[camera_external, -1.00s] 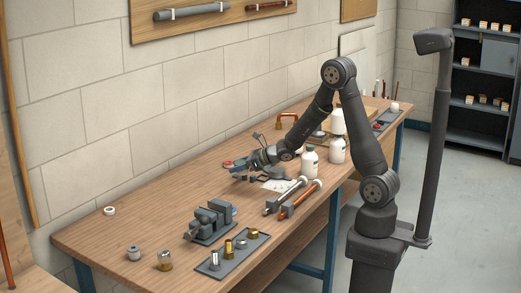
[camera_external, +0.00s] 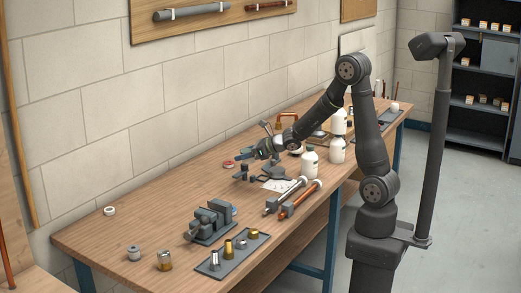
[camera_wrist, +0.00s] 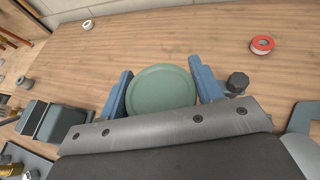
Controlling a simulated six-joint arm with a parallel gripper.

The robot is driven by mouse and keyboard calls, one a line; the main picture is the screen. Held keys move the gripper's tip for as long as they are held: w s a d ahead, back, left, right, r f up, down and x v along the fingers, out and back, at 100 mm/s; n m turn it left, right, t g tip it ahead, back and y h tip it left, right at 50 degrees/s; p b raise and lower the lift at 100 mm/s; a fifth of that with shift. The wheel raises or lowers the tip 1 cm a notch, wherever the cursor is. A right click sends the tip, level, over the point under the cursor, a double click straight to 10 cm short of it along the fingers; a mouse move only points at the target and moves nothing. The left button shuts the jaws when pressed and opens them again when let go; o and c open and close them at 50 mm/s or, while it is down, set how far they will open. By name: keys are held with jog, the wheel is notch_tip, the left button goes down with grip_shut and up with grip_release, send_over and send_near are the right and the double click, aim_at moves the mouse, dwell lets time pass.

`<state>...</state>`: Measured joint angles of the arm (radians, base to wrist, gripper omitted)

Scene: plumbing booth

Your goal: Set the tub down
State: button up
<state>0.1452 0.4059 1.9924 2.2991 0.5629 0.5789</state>
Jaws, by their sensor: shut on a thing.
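The tub (camera_wrist: 161,88) shows in the wrist view as a round, dull green lid seen from above. It sits between the two blue fingers of my gripper (camera_wrist: 163,86), which is shut on it from both sides. In the external view my gripper (camera_external: 246,157) is over the far side of the workbench, near the wall. The tub is small and mostly covered there. The tub's sides and underside are hidden, so I cannot tell its exact height over the bench.
A red tape roll (camera_wrist: 262,45) lies right of the tub, and a white roll (camera_wrist: 88,24) lies far left. A grey vise (camera_external: 210,222) stands nearer the front. White bottles (camera_external: 309,165) stand to the right. Bare wood (camera_external: 160,205) lies left of the gripper.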

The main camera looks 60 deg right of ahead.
jog(key=shift+d+r, duration=0.1)
jog(key=shift+r, duration=0.65)
jog(key=s+d+m+h, duration=0.3)
jog(key=s+d, duration=0.2)
jog(key=d, duration=0.9)
jog(key=s+d+m+h, duration=0.2)
jog(key=s+d+h, duration=0.15)
jog(key=d, duration=0.95)
jog(key=s+d+m+h, duration=0.3)
jog(key=s+d, duration=0.3)
jog(key=d, duration=0.8)
jog(key=shift+y, duration=0.25)
jog(key=f, duration=1.5)
jog(key=shift+w+a+f, duration=0.25)
jog(key=shift+w+a, duration=0.05)
